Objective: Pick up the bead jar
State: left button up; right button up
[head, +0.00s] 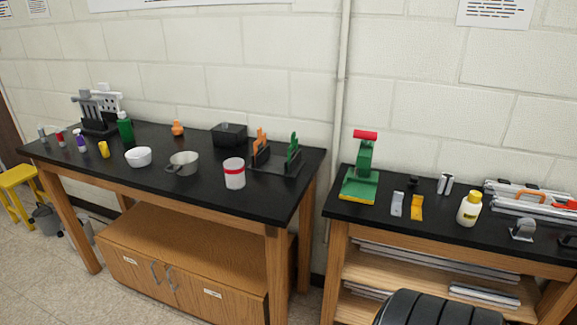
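Two jar-like things are in the head view, and I cannot tell for sure which is the bead jar. A white tub with a red band (234,174) stands upright near the front right of the left black-topped table (215,205). A white bottle with a yellow cap and a label (469,209) stands upright on the right black-topped table (440,232). Any beads inside are not visible. Neither of my grippers is in view, and nothing is touching either container.
Near the tub are a grey pot (183,164), a white bowl (138,157) and a black rack with orange and green tools (275,163). Near the bottle are a yellow bracket (417,208), a grey bracket (397,204) and a green press (360,181). A gap separates the tables.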

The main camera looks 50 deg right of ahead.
aim_at(233, 168)
jog(key=z, duration=1.35)
jog(key=i+l, duration=0.2)
jog(key=l+u, duration=0.05)
